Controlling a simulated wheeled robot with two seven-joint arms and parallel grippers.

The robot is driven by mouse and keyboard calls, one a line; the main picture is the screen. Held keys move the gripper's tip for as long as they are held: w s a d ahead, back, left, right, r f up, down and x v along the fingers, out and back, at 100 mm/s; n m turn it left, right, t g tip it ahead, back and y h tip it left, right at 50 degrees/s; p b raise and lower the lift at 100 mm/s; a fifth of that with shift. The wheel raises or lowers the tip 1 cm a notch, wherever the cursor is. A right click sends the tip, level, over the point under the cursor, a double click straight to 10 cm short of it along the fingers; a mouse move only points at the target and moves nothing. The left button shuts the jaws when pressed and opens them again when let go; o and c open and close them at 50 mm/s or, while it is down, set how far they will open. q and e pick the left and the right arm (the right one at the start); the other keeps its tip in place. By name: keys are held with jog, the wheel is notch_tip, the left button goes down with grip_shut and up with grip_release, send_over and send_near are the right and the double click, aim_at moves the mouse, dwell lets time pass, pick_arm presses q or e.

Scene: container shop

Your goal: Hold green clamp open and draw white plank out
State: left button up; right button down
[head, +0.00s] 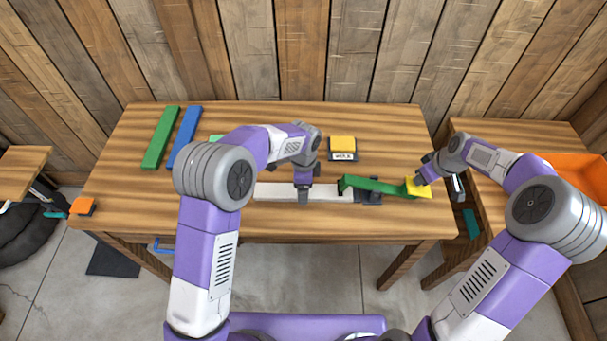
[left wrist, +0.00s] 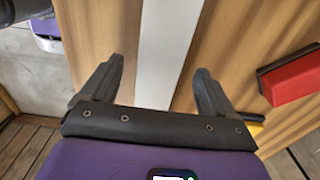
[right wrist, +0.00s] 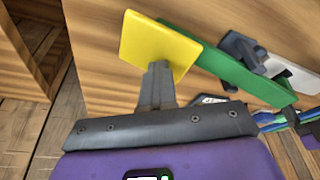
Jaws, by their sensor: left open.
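The white plank (head: 272,191) lies flat along the table, its right end at the green clamp (head: 375,186). The clamp has a long green lever with a yellow pad (head: 420,191) at its right end; whether its jaw is open I cannot tell. My left gripper (head: 303,198) is open above the plank; in the left wrist view the plank (left wrist: 155,50) runs between its spread fingers (left wrist: 157,78), without visible grip. My right gripper (right wrist: 158,68) has its fingers together, tips against the yellow pad (right wrist: 150,40). The green lever (right wrist: 225,65) also shows there.
A green plank (head: 160,138) and a blue plank (head: 184,138) lie at the back left. A yellow block (head: 342,143) sits behind the clamp. A red block (left wrist: 290,77) shows in the left wrist view. An orange bin (head: 580,170) stands right. The table's front strip is clear.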

aim_at(282, 190)
pick_arm(q)
jog(key=shift+f, duration=1.05)
pick_arm(e)
jog(key=shift+a+f, duration=0.1)
pick_arm(q)
jog(key=c, duration=1.3)
jog(key=shift+o, duration=0.2)
jog(key=shift+r, duration=0.1)
jog(key=shift+a+r, duration=0.1)
jog(key=shift+a, duration=3.15)
jog(key=shift+r, duration=3.5)
